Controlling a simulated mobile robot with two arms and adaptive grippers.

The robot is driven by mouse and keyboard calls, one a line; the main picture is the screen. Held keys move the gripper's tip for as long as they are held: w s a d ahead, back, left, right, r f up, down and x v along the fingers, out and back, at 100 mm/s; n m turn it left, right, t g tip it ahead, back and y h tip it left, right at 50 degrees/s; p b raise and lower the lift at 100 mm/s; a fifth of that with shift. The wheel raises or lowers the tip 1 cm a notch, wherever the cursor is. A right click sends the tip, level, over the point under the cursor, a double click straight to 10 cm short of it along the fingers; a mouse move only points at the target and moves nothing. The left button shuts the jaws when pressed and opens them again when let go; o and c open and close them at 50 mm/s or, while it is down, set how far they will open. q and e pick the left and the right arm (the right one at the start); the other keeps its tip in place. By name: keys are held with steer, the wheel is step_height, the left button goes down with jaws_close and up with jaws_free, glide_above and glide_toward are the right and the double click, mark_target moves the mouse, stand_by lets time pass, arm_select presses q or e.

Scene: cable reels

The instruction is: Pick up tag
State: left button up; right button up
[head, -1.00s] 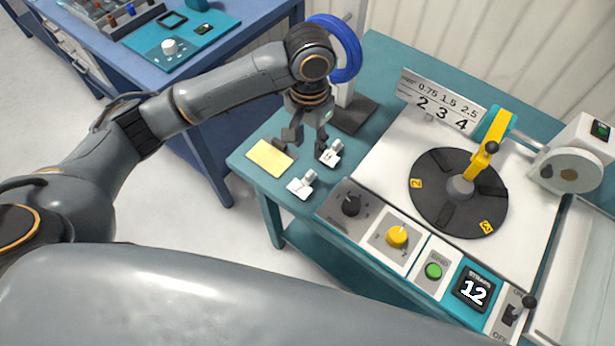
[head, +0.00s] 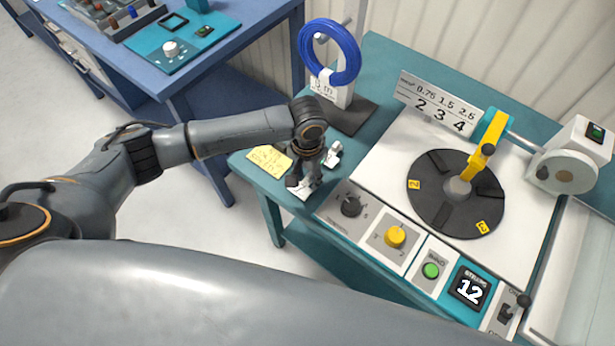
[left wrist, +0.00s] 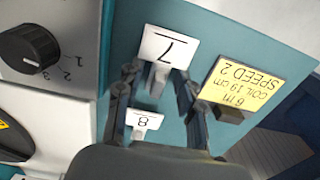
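Two white tags with small grey clips lie on the teal bench. The tag marked 7 (left wrist: 168,47) is near the front edge; in the head view this front tag (head: 301,193) is partly covered by my left gripper (head: 304,183). The tag marked 8 (left wrist: 143,120) lies behind it, and the back tag (head: 333,155) also shows in the head view. In the left wrist view my left gripper (left wrist: 156,80) is open, its fingers on either side of the 7 tag's grey clip, with gaps visible. My right gripper is not in view.
A yellow note (left wrist: 241,84) reads 6 m, coil 19 cm, speed 2. The winding machine with a black disc (head: 440,205) and knobs stands right of the tags. A blue cable coil (head: 348,55) hangs on a stand behind. A blue bench (head: 225,45) is at back left.

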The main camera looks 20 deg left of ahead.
arm_select(q)
steer(key=c, duration=0.7)
steer(key=shift+c, duration=0.2)
steer(key=shift+d+r, duration=0.1)
steer(key=shift+r, duration=0.35)
steer(key=s+d+r, duration=0.3)
steer(key=s+r, duration=0.3)
steer(key=s+d+r+b, duration=0.1)
steer(key=s+d+r, duration=0.1)
steer(key=s+r, duration=0.4)
steer(key=shift+s+d+b, duration=0.3)
steer(key=shift+s+d, duration=0.1)
